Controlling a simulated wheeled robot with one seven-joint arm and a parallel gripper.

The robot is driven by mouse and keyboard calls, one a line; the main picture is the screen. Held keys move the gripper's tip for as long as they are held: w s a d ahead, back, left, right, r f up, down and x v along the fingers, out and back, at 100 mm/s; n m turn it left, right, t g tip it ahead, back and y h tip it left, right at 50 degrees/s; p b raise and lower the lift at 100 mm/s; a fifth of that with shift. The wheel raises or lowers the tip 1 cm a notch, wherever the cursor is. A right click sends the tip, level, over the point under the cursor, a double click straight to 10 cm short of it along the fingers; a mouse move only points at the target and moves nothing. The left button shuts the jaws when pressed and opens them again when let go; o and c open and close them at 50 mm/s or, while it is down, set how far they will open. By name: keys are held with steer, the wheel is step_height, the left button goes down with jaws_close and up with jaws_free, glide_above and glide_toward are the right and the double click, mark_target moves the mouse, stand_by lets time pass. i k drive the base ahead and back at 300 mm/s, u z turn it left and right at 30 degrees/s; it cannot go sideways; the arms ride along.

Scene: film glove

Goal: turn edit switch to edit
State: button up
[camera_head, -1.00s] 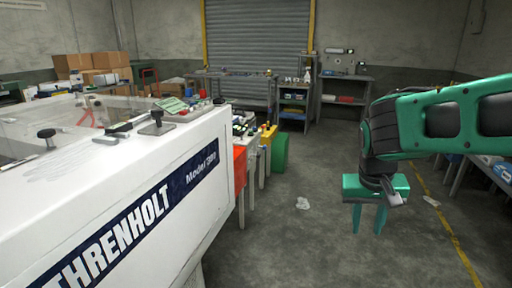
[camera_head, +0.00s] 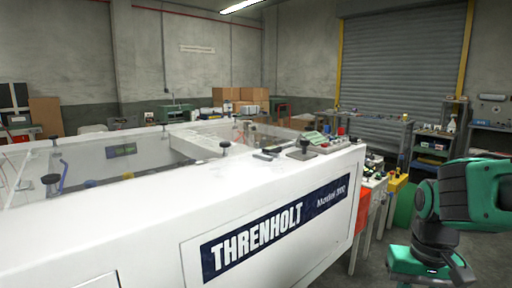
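I cannot make out the edit switch for certain in this view. A white machine (camera_head: 160,230) labelled THRENHOLT fills the left and middle. On its top near the right end are a small green panel (camera_head: 318,138), a red knob (camera_head: 341,131) and a black clamp knob (camera_head: 305,146); any switch labels are too small to read. My gripper (camera_head: 425,284) is at the lower right, beyond the machine's right end and apart from it. Its fingers are cut off by the bottom edge, so its opening does not show.
A bench with an orange-red box (camera_head: 363,212), a yellow bin (camera_head: 397,183) and a green drum (camera_head: 406,203) stands right of the machine. Cardboard boxes (camera_head: 240,97) are at the back wall. A grey roller shutter (camera_head: 405,75) closes the back right.

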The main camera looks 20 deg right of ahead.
mark_target(304, 142)
steer(key=u, duration=1.3)
steer(key=k, duration=1.3)
steer(key=z, duration=1.5)
steer(key=i, duration=1)
steer(key=z, duration=0.05)
